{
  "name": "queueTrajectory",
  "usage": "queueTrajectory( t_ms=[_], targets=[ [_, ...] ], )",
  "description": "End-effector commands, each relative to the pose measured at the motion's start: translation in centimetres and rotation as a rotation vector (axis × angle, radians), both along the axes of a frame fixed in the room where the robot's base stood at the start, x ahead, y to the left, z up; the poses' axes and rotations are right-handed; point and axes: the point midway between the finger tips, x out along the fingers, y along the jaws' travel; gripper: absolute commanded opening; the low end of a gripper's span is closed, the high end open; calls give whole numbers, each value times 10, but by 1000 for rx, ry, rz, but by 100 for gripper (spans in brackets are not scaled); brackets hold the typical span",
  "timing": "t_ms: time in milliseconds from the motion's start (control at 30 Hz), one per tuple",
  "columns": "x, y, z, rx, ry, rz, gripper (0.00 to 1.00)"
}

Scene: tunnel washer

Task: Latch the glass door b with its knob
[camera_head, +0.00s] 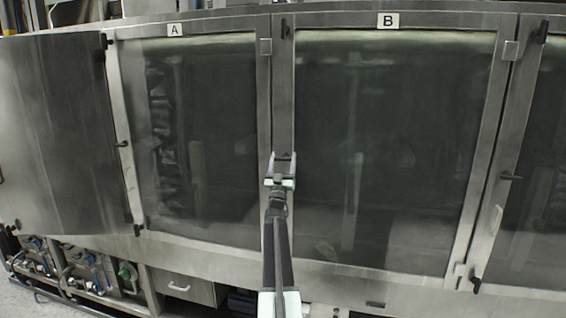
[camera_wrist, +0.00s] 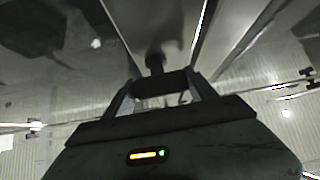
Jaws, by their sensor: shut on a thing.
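Glass door b (camera_head: 400,150), marked by a white B label (camera_head: 388,20), is a wide dark pane in a steel frame right of centre. It looks flush with the machine front. Its dark knob (camera_head: 285,156) is on the left upright of the frame, partly hidden by my gripper. My gripper (camera_head: 280,174) is at that upright, about mid-height, with its fingers shut on the knob. In the wrist view the dark knob (camera_wrist: 155,63) shows just beyond my gripper (camera_wrist: 160,88). Whether the latch is engaged cannot be told.
Glass door A (camera_head: 200,140) is at the left. A steel panel (camera_head: 60,130) stands at the far left. Pipes and valves (camera_head: 90,270) and a steel drawer (camera_head: 185,288) are low at left.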

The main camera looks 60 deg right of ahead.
Motion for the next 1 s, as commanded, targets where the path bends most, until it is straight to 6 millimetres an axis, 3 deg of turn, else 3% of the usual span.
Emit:
queueTrajectory(
  t_ms=[400,433,500,833,1000],
  targets=[
    [0,0,0,27,-86,1,25],
    [0,0,0,27,-86,1,68],
    [0,0,0,27,-86,1,87],
    [1,2,-1,26,-83,1,87],
    [-3,13,-16,27,-84,1,87]
  ],
)
